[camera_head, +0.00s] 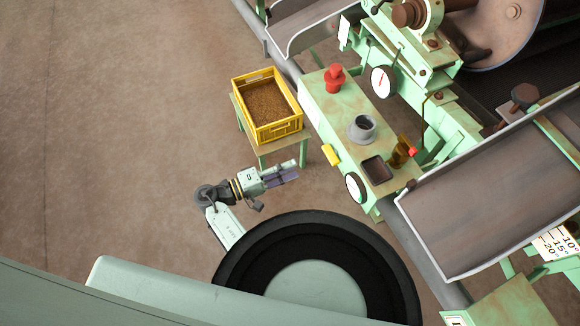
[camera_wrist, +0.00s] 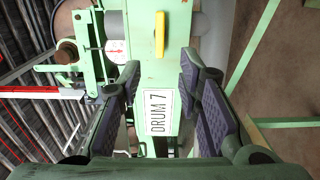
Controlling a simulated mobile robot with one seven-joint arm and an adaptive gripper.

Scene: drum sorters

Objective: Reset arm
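My gripper (camera_head: 284,174) is at the centre of the head view, in the air near the green workbench and the small stand with the yellow crate. Its fingers point right, toward the bench. In the wrist view my gripper (camera_wrist: 161,82) has its two dark padded fingers apart, with nothing between them. Beyond the fingers is a green machine front with a white "DRUM 7" label (camera_wrist: 158,112). My arm is folded low beside my round base, and its lower links are partly hidden.
The green bench (camera_head: 318,105) holds a red object (camera_head: 334,78), a grey cup (camera_head: 362,127) and a dark tray (camera_head: 376,169). A yellow crate (camera_head: 298,125) of brown grains sits on a stand beside it. A large chute (camera_head: 490,195) is at right. Floor at left is clear.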

